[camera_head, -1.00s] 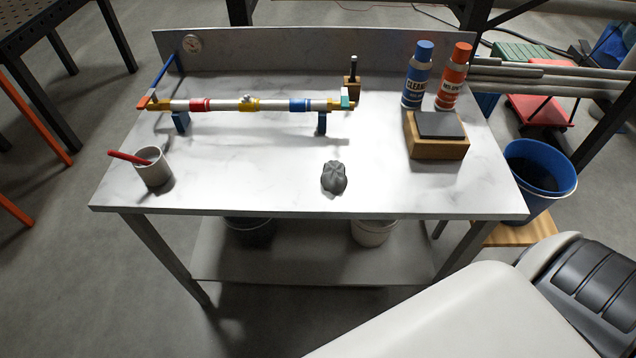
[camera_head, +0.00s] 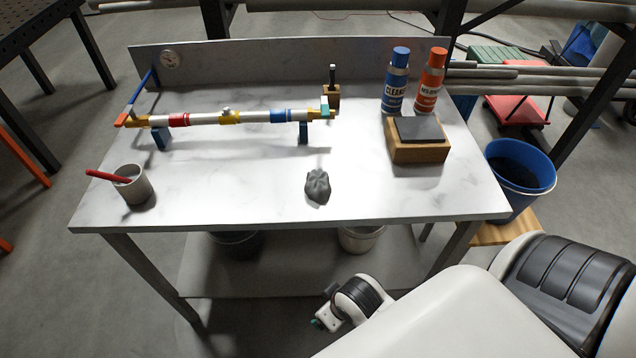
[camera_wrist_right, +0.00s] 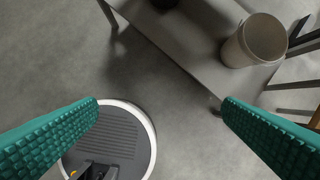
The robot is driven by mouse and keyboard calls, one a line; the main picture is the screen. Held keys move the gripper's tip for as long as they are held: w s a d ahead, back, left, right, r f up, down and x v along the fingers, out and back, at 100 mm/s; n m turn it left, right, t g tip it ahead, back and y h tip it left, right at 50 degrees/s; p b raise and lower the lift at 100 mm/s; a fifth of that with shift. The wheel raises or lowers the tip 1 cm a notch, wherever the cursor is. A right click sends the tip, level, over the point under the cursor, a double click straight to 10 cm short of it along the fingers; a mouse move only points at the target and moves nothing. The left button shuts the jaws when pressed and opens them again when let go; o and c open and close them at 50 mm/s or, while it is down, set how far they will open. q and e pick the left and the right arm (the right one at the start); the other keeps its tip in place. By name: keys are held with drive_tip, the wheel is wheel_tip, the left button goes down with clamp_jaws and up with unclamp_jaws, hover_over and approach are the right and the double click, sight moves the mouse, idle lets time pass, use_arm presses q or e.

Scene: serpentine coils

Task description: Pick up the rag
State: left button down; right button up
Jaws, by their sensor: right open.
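The rag (camera_head: 317,187) is a small crumpled dark grey bundle on the white marbled tabletop (camera_head: 240,195), near its front edge and right of the middle in the head view. My right gripper shows in the right wrist view (camera_wrist_right: 160,110) as two green ribbed fingers, wide apart with nothing between them. In the head view my right wrist is low, in front of the table and below the rag; its fingers are mostly hidden there. The rag is not in the right wrist view. My left gripper is in neither view.
A pipe assembly (camera_head: 255,117) on blue supports spans the table's back left. A cup (camera_head: 133,186) with a red stick stands front left. A wooden block (camera_head: 418,151) and two bottles (camera_head: 429,82) stand right. A lower shelf (camera_wrist_right: 205,45) holds a pale bucket (camera_wrist_right: 262,38).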

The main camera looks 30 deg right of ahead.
drive_tip(key=w+r+n+t, duration=0.1)
drive_tip(key=w+r+t, duration=0.5)
drive_tip(key=w+r, duration=0.4)
drive_tip(key=w+r+t, duration=0.6)
drive_tip(key=w+r, duration=0.2)
drive_tip(key=r, duration=0.5)
drive_tip(key=w+a+r+n+g+y, duration=0.2)
drive_tip(key=w+a+r+n+y, duration=0.2)
drive_tip(key=a+r+n+y, duration=1.2)
drive_tip(key=n+g+h, duration=0.6)
drive_tip(key=g+h, duration=0.8)
drive_tip(key=h, duration=0.2)
hover_over(318, 177)
wheel_tip(318, 177, down, 16)
drive_tip(key=f, duration=0.1)
drive_tip(key=f+p, duration=0.1)
drive_tip(key=f, duration=0.1)
drive_tip(key=f+p, duration=0.1)
drive_tip(key=f, duration=0.1)
drive_tip(key=shift+s+d+f, duration=0.25)
drive_tip(key=shift+d, duration=0.1)
drive_tip(key=f, duration=0.1)
drive_tip(key=f+p, duration=0.1)
drive_tip(key=f, duration=0.1)
drive_tip(key=f+p, duration=0.1)
drive_tip(key=f, duration=0.1)
drive_tip(key=shift+w+a, duration=0.2)
drive_tip(key=shift+a, duration=0.2)
drive_tip(key=shift+f, duration=0.2)
drive_tip(key=c, duration=1.1)
